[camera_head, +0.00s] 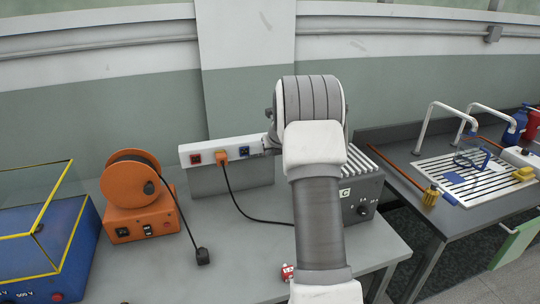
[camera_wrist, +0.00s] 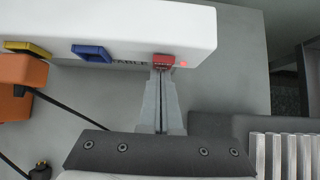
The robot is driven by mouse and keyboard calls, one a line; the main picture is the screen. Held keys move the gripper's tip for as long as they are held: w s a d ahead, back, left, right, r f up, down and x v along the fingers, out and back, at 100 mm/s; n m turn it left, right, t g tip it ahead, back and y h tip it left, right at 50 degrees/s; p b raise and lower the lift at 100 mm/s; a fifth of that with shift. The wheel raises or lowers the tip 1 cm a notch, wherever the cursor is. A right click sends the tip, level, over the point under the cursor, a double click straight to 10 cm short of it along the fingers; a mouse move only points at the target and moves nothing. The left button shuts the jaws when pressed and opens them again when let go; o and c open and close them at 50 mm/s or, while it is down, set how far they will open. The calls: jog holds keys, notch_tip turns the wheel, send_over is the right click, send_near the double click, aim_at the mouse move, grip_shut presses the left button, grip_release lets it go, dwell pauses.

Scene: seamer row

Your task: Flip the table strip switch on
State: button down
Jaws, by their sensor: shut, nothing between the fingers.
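The white table strip (camera_head: 225,146) stands at the back of the grey table; it also fills the top of the wrist view (camera_wrist: 120,22). In the wrist view its red switch (camera_wrist: 167,61) sits near the strip's right end, beside lettering that is partly covered and ends in "ABLE". A small reddish spot shows just right of the switch. My gripper (camera_wrist: 159,74) is shut and empty, its fingertips right at the switch's near edge. I cannot tell whether they touch. In the head view my arm hides the switch and most of the gripper.
An orange plug (camera_head: 222,156) with a black cable sits in the strip, left of a blue socket (camera_head: 244,151). An orange cable reel (camera_head: 140,215) stands left, and a grey ribbed unit (camera_head: 362,190) right. Another bench (camera_head: 400,160) is farther right. The front table middle is mostly clear.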

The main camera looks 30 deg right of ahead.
jog(key=shift+r, duration=0.15)
jog(key=shift+r+p, duration=0.8)
jog(key=shift+p, duration=0.1)
jog(key=shift+f, duration=0.1)
